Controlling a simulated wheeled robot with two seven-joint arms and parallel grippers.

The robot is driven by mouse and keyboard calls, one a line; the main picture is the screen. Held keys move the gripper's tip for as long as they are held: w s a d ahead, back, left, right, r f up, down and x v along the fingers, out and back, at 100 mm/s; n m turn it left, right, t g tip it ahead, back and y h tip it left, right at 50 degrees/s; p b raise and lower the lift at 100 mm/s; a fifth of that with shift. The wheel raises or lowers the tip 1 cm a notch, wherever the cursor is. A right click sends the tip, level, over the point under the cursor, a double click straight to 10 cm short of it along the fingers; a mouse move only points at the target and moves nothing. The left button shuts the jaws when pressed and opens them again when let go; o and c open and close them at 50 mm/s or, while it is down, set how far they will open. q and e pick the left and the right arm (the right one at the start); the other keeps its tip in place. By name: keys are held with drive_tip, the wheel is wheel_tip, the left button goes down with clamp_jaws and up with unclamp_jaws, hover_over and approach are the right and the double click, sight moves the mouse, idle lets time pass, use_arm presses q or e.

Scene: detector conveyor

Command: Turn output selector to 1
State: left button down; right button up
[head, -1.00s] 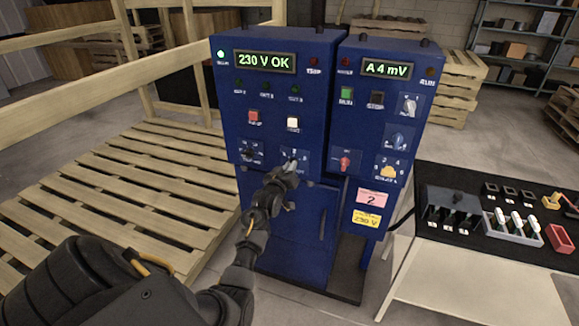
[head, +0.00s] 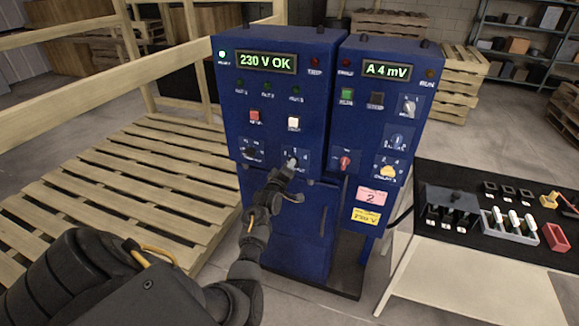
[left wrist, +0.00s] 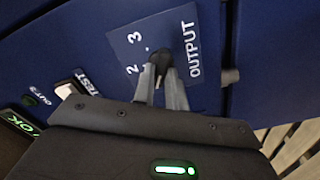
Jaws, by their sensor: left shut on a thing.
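The output selector is a dark knob on a blue plate (left wrist: 185,35) marked OUTPUT, with 2 and 3 readable in the left wrist view; the 1 is not visible there. My left gripper (left wrist: 162,72) is shut on the selector knob (left wrist: 161,55), its two fingers on either side of it. In the head view my left gripper (head: 289,166) reaches the selector on the lower right of the left blue cabinet (head: 225,115). The knob's pointing direction is hard to tell behind the fingers. My right gripper is not in view.
The left cabinet's display (head: 266,62) reads 230 V OK. A red button (head: 255,116) and a white button (head: 294,123) sit above the selector. The right cabinet (head: 350,110) has a red knob (head: 345,161) close by. A wooden pallet (head: 120,185) lies left; a black-topped table (head: 480,245) stands right.

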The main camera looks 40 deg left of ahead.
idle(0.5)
use_arm(q)
drive_tip(key=c, duration=1.4)
unclamp_jaws()
drive_tip(key=shift+c, duration=0.2)
drive_tip(key=shift+s, duration=0.15)
drive_tip(key=b+v, duration=0.2)
drive_tip(key=v, duration=0.8)
drive_tip(key=shift+s, duration=0.25)
drive_tip(key=shift+d, duration=0.15)
